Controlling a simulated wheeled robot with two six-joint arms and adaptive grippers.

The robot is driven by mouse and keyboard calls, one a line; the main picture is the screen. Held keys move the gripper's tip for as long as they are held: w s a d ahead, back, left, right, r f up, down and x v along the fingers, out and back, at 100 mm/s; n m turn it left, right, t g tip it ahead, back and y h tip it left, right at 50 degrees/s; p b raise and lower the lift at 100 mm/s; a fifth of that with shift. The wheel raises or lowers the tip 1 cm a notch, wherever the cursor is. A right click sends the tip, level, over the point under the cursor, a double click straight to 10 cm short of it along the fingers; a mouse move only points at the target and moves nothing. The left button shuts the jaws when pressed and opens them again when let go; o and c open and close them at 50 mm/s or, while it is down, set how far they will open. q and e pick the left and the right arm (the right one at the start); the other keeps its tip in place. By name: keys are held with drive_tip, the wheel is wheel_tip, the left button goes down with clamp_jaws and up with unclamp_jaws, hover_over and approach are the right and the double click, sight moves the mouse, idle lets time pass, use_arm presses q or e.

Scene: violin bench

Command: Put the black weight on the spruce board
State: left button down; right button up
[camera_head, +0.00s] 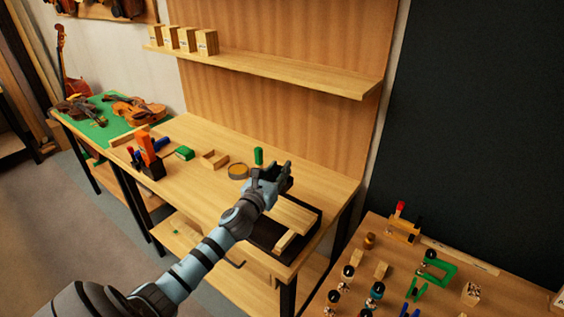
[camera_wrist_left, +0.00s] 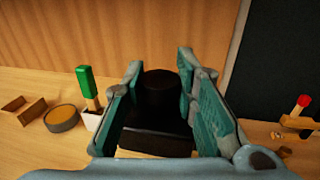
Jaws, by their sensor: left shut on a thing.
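The black weight (camera_wrist_left: 158,90) is a dark block with a round top, between the two fingers of my left gripper (camera_wrist_left: 158,78) in the left wrist view. My left gripper (camera_head: 280,174) is shut on it, above the back of the dark tray at the right end of the bench. In the head view the weight is hard to tell from the dark fingers. The pale spruce board (camera_head: 296,214) lies in the dark tray (camera_head: 262,232), just in front of and below the gripper. The gripper and forearm hide part of the tray. My right gripper is not in view.
A green-handled tool (camera_head: 258,156) stands near the gripper, beside a round tin (camera_head: 238,171). A small wood block (camera_head: 285,240) lies at the tray's front. A shelf (camera_head: 270,70) overhangs the back. A second table (camera_head: 450,262) with clamps stands at right.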

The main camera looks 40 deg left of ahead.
use_arm(q)
drive_tip(key=f, duration=0.1)
drive_tip(key=f+b, duration=0.1)
drive_tip(key=f, duration=0.2)
drive_tip(key=shift+w+f+b, duration=0.1)
drive_tip(key=shift+w+b, duration=0.2)
drive_tip(key=shift+w, duration=0.05)
drive_tip(key=shift+w+f, duration=0.2)
drive_tip(key=shift+f, duration=0.15)
wheel_tip(320, 180, down, 4)
drive_tip(key=b, duration=0.3)
drive_tip(key=shift+s+d+r+b, duration=0.1)
drive_tip(key=shift+s+r+b, duration=0.1)
drive_tip(key=shift+b, duration=0.1)
drive_tip(key=shift+r, duration=0.2)
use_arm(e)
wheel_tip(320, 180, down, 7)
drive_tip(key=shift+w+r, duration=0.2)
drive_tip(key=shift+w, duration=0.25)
use_arm(q)
drive_tip(key=c, duration=1.7)
unclamp_jaws()
drive_tip(key=shift+f, duration=0.25)
drive_tip(key=o, duration=0.3)
drive_tip(key=shift+o, duration=0.5)
drive_tip(key=shift+s+r, duration=0.1)
drive_tip(key=shift+r, duration=0.05)
drive_tip(key=shift+r, duration=0.1)
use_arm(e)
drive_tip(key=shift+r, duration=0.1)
